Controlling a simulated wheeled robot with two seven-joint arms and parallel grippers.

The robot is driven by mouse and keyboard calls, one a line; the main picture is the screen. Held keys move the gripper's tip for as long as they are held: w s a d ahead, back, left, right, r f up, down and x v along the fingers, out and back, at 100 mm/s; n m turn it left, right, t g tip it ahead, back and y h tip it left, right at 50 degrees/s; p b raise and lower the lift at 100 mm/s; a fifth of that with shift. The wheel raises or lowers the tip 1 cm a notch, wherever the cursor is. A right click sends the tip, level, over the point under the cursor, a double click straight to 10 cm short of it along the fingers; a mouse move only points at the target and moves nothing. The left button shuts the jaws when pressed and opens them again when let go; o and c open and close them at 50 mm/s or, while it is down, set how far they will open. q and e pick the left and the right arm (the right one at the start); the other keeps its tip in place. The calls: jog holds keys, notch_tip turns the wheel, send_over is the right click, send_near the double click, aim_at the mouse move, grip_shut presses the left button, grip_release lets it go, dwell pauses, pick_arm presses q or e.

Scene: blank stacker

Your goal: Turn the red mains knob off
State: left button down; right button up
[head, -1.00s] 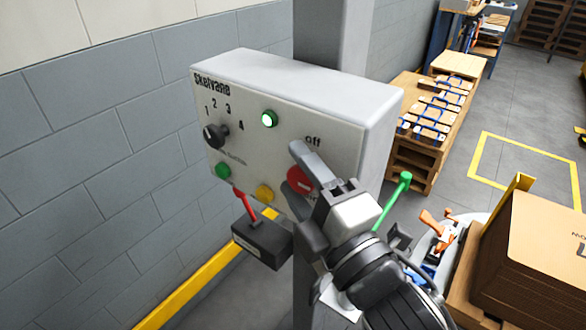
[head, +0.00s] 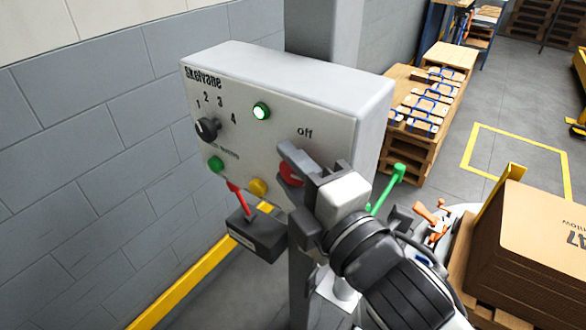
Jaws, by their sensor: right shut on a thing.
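The red mains knob (head: 289,174) is at the right side of the grey control box's front face, below the printed word "off". My right gripper (head: 289,180) is at the knob, one finger above it and the other below, shut on it. The gripper and wrist hide most of the knob, so I cannot read its angle. A green lamp (head: 261,111) on the box (head: 300,123) is lit. My left gripper is not in view.
The box also carries a black selector (head: 207,129), a green button (head: 215,164) and a yellow button (head: 257,187). A red-handled lever unit (head: 257,236) sits below. A green-ended lever (head: 398,170) stands right of my wrist. A cardboard box (head: 530,240) is at lower right.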

jog(key=g+h, duration=0.1)
jog(key=n+g+h, duration=0.1)
jog(key=g, duration=0.1)
jog(key=shift+r+n, duration=0.25)
jog(key=shift+n, duration=0.05)
jog(key=n+g+h, duration=0.1)
jog(key=g+h, duration=0.2)
jog(key=shift+g, duration=0.3)
jog(key=n+g+h, duration=0.1)
jog(key=g+h, duration=0.1)
jog(key=h, duration=0.1)
jog(key=shift+w+f+g, duration=0.1)
jog(key=shift+g, duration=0.2)
jog(key=shift+f+n+g+h, duration=0.15)
jog(key=shift+n+g+h, duration=0.15)
jog(key=shift+g+h, duration=0.75)
jog(key=shift+h, duration=0.25)
jog(key=o, duration=1)
